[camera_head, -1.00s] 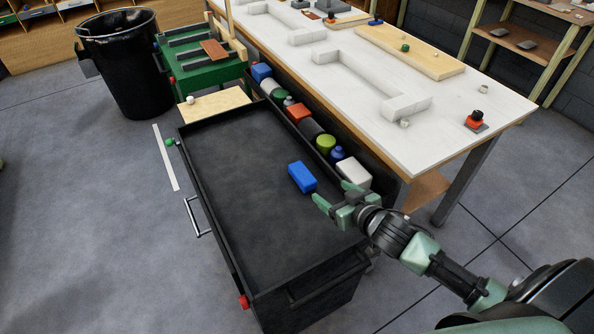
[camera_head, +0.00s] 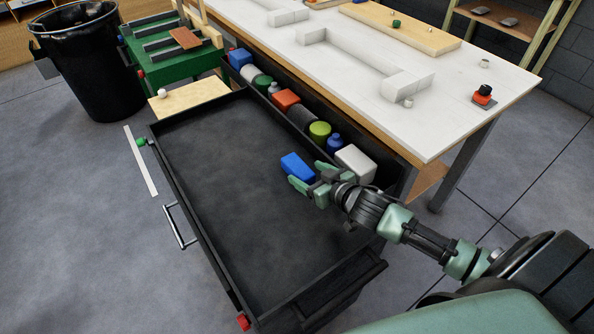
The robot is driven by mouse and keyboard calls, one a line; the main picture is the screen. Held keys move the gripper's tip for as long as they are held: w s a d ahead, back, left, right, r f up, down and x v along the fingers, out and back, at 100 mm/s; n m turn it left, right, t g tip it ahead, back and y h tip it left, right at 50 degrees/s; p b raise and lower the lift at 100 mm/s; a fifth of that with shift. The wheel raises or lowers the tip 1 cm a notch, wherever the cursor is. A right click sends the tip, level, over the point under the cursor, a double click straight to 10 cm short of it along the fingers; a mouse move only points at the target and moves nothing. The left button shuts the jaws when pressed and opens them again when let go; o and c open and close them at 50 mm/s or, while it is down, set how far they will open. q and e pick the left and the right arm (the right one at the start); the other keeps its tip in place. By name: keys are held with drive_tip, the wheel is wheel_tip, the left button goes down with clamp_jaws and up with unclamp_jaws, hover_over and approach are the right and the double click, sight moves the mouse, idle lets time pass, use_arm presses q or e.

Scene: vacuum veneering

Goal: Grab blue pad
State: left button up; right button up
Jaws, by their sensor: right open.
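The blue pad (camera_head: 297,167) is a small blue block lying on the black top of the cart (camera_head: 220,190), near its right side. My right gripper (camera_head: 306,177) is open, its green fingers at the near right end of the pad. One finger is to the lower left and the other to the upper right. The fingers partly overlap the pad's near end in the picture; I cannot tell whether they touch it. My left gripper is not in view.
A side bin holds a white block (camera_head: 356,164), a blue bottle (camera_head: 334,145), a green can (camera_head: 319,132) and other items. A white-topped workbench (camera_head: 440,120) stands behind. The cart's left area is clear.

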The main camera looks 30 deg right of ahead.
sight(299, 166)
drive_tip(key=x, duration=0.4)
drive_tip(key=shift+w+r, duration=0.25)
drive_tip(key=shift+w, duration=0.1)
drive_tip(key=shift+w+a+f, duration=0.1)
drive_tip(key=shift+w+f, duration=0.15)
drive_tip(key=shift+w, duration=0.2)
drive_tip(key=c, duration=1.4)
